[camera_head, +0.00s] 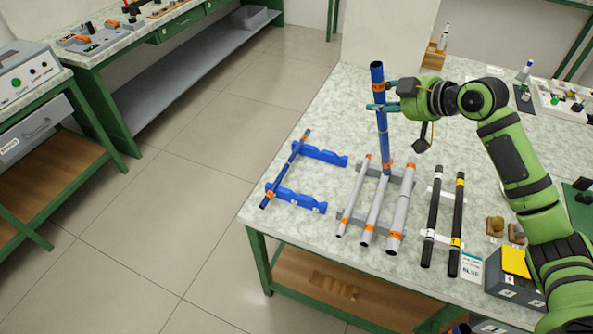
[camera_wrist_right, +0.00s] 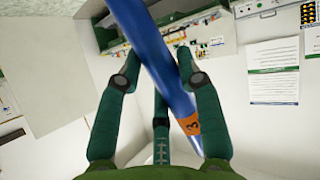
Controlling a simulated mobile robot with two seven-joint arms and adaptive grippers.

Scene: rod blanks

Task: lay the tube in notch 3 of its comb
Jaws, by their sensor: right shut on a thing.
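My right gripper (camera_head: 383,107) is shut on a blue tube (camera_head: 381,130) with orange bands and holds it nearly upright. In the right wrist view, the tube (camera_wrist_right: 150,45) passes slanted between the fingers (camera_wrist_right: 160,95), and an orange band on it reads 3. The tube's lower end is by the far ends of the grey tubes; I cannot tell whether it touches anything. The blue comb, a far notched bar (camera_head: 322,154) and a near one (camera_head: 298,199), lies to the left. A thin blue tube (camera_head: 285,172) lies across its left end; the notches to the right look empty. My left gripper is not in view.
Grey tubes (camera_head: 374,210) lie on a grey comb between the blue comb and two black tubes (camera_head: 432,215) on white supports. A card reading BLUE (camera_head: 469,268) and a grey box (camera_head: 515,287) are at the near right. The table's left edge is close to the blue comb.

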